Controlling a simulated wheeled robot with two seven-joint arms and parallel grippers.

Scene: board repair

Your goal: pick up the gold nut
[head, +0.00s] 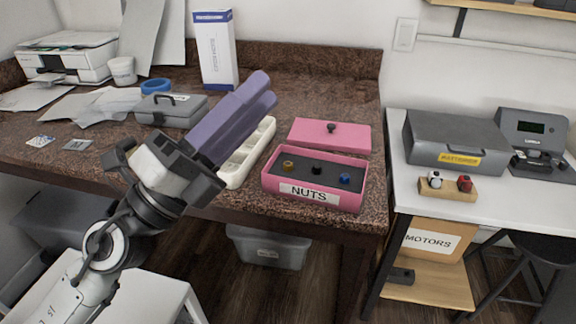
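The gold nut (288,165) sits at the left of the dark insert in the open pink box (315,207) labelled NUTS. A black nut (317,169) and a blue nut (344,178) stand to its right in the same box. My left gripper (262,90) has long purple fingers and hangs over the counter, to the left of the box and apart from the gold nut. Its fingers overlap in this view, so I cannot tell their opening. No object shows at their tips. My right gripper is not in view.
The pink lid (330,134) lies behind the box. A grey toolbox (171,110) and a white carton (215,50) stand farther back. A side table (505,215) at right holds a grey case (455,140).

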